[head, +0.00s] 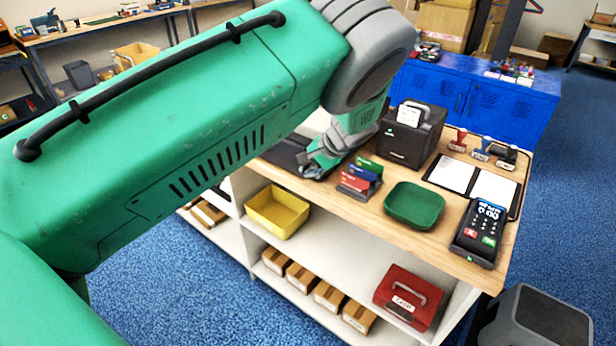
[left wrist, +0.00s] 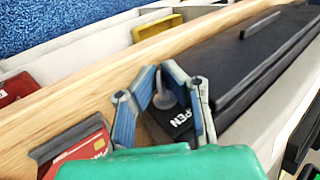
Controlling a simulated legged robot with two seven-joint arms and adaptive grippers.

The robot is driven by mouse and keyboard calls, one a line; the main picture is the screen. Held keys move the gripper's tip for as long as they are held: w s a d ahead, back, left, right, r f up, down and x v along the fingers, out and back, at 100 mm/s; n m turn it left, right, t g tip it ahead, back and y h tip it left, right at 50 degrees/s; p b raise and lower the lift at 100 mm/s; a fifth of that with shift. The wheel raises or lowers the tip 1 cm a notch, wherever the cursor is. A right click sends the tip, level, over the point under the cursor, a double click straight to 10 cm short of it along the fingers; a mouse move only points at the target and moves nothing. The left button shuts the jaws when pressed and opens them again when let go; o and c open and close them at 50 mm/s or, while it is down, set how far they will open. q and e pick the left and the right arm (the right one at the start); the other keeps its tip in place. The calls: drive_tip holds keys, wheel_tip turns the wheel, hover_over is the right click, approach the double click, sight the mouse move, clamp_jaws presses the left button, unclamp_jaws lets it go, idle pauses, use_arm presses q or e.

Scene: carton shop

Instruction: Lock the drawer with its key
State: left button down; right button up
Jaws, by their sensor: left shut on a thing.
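My left gripper (head: 316,166) is at the counter's front edge, beside a low black unit (head: 284,153) that looks like the drawer. In the left wrist view the two blue-padded fingers (left wrist: 160,88) close on a small grey piece with a rounded end, which looks like the key (left wrist: 164,101). Just beyond it is a black face with white lettering, partly hidden, of which "PEN" can be read. The black drawer unit (left wrist: 235,60) with a long bar on it fills the right. Whether the key sits in a lock cannot be told. My right gripper is not in view.
Colored cards in a holder (head: 358,180), a green tray (head: 414,205), a card terminal (head: 481,230) and a black printer (head: 411,136) stand on the counter right of my gripper. Shelves below hold a yellow bin (head: 277,212) and a red cash box (head: 411,297).

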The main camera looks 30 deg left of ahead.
use_arm(q)
drive_tip(key=y+b, duration=0.2)
drive_tip(key=b, duration=0.1)
drive_tip(key=y+b, duration=0.3)
drive_tip(key=b, duration=0.1)
drive_tip(key=f+y+b, duration=0.1)
drive_tip(key=y+b, duration=0.1)
drive_tip(key=b, duration=0.1)
drive_tip(key=shift+d+f+t+y+b, duration=0.1)
drive_tip(key=shift+d+t+y+b, duration=0.25)
drive_tip(key=shift+t+y+b, duration=0.05)
drive_tip(key=shift+y+b, duration=0.9)
drive_tip(key=shift+b, duration=0.35)
drive_tip(key=c, duration=1.7)
unclamp_jaws()
drive_tip(key=shift+c, duration=0.2)
drive_tip(key=shift+d, duration=0.1)
drive_tip(key=shift+r, duration=0.2)
drive_tip(key=shift+d, duration=0.15)
drive_tip(key=d, duration=0.4)
drive_tip(key=d+r, duration=0.1)
drive_tip(key=d, duration=0.3)
drive_tip(key=s+d, duration=0.1)
drive_tip(key=d, duration=0.2)
drive_tip(key=shift+d+r, duration=0.2)
drive_tip(key=shift+d, duration=0.2)
